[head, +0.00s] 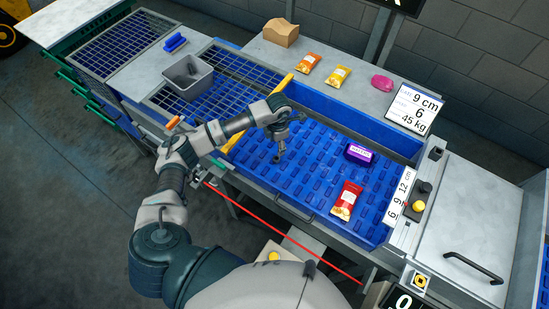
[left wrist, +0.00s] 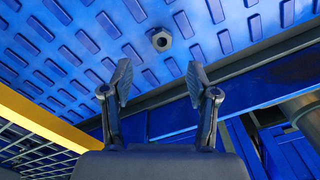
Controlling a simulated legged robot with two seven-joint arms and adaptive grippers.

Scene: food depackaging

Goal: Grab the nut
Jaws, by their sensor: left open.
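A dark grey hex nut (left wrist: 161,40) with a round hole lies on the blue studded tray floor (left wrist: 95,30) in the left wrist view. It also shows as a small dark spot in the head view (head: 276,159). My left gripper (left wrist: 160,80) is open and empty, with its two fingers apart. The nut lies beyond the fingertips, roughly centred between them and not touching them. In the head view my left gripper (head: 281,147) hangs over the left part of the blue tray, just above the nut. My right gripper is not in view.
A purple box (head: 359,154) and a red packet (head: 346,200) lie in the tray's right part. A yellow bar (head: 237,130) crosses the tray's left side. Behind, a shelf holds an orange packet (head: 308,62), a yellow packet (head: 338,76) and a pink item (head: 382,83). A grey bin (head: 187,80) stands left.

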